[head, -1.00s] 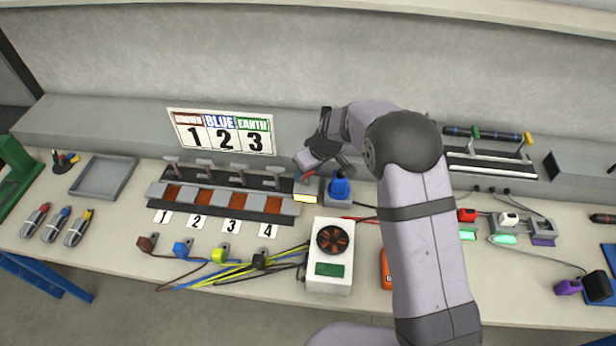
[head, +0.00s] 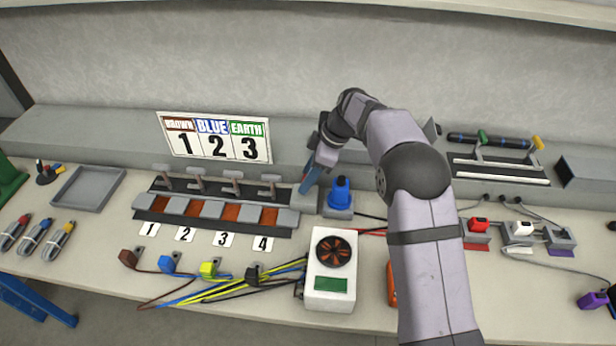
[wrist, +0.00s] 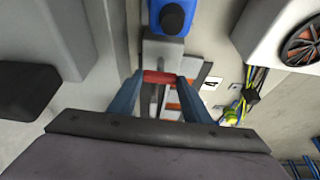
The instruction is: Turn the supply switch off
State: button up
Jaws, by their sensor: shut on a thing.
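The supply switch (head: 304,200) is a grey box beside the right end of the terminal row, left of a blue plug. Its red handle (wrist: 160,77) shows in the wrist view, between the two blue fingers of my gripper (wrist: 160,88). The fingers are shut on the handle, one at each end. In the head view my gripper (head: 310,181) is low over the switch box and hides the handle. No yellow light shows on the box.
The blue plug (head: 340,193) stands close to the right of the switch. The terminal row (head: 215,212) with raised levers is on the left. A white fan box (head: 331,285) stands in front. Chargers (head: 477,232) on the right show no green glow.

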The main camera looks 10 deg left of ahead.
jog(key=shift+n, duration=0.3)
jog(key=o, duration=1)
jog(key=shift+o, duration=0.2)
jog(key=b+v, duration=0.1)
jog(key=v, duration=0.6)
jog(key=shift+w+d+r, duration=0.1)
jog(key=shift+r, duration=0.05)
